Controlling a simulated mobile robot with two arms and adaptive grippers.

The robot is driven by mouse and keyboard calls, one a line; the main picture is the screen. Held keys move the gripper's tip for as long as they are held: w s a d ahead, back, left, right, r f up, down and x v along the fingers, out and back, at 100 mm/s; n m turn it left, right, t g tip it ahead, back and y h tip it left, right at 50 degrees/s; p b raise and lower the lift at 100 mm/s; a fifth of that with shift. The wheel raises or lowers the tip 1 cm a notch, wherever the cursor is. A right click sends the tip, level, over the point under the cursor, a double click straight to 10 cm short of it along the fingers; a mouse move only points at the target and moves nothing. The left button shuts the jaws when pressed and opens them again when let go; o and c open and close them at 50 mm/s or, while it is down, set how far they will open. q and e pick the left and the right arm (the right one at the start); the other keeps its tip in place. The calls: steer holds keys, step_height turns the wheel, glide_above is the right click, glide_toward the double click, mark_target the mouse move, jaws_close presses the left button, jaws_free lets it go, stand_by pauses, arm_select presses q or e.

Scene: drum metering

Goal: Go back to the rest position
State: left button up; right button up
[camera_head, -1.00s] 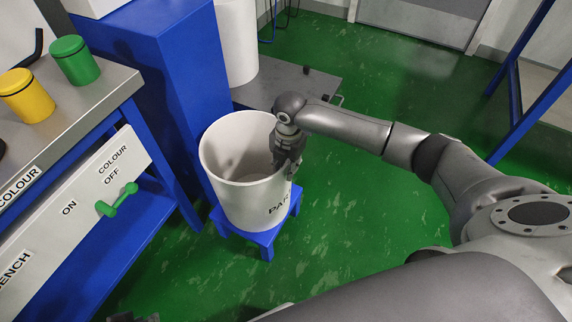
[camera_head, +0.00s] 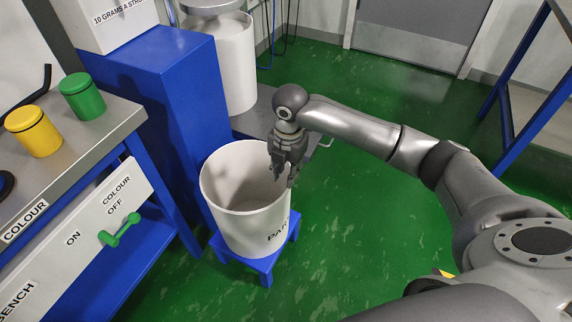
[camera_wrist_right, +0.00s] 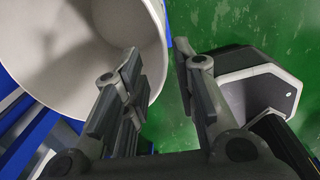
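My right gripper (camera_head: 284,176) hangs fingers down at the right rim of a white bucket (camera_head: 235,222) lettered "PAR…", the rest being hidden. In the right wrist view, its two fingers (camera_wrist_right: 158,68) stand apart with nothing held between them. Green floor and the bucket's rim (camera_wrist_right: 163,30) show behind the gap. I cannot tell whether a finger touches the bucket. The right arm reaches in from the right side of the head view. My left gripper is not in view.
The bucket stands on a small blue stool (camera_head: 262,262) beside a blue cabinet (camera_head: 165,90). At left, a bench (camera_head: 120,118) carries a yellow pot (camera_head: 34,132) and a green pot (camera_head: 83,97). A green handle (camera_head: 119,230) is on its front panel. Green floor is clear at centre.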

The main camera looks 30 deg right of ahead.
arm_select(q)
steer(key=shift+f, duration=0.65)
arm_select(e)
steer(key=shift+r, duration=0.7)
